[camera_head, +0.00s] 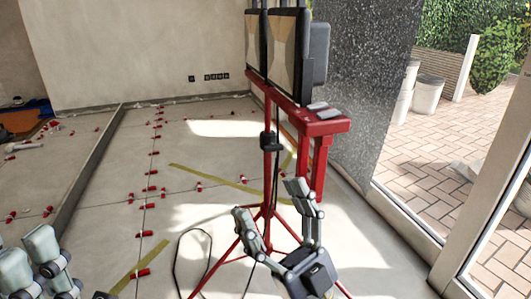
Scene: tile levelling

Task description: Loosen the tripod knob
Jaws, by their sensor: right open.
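The red tripod (267,185) stands right of centre and carries black-framed work lights (287,50) on a red crossbar. A dark clamp-like part (270,141), which looks like the tripod knob, sits on its upright below the crossbar. My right gripper (269,201) is open and empty, with its fingers pointing up, in front of the tripod's lower part. In the picture it is below the dark part, and I see no contact. It hides part of the tripod's legs. My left gripper (30,256) is partly in view at the lower left, away from the tripod; its opening is unclear.
A black cable (178,262) loops on the floor left of the tripod. Tiles with several red levelling clips (150,189) and yellow strips (215,178) spread to the left. A dark speckled wall (355,80) and a glass door frame (495,200) stand at the right.

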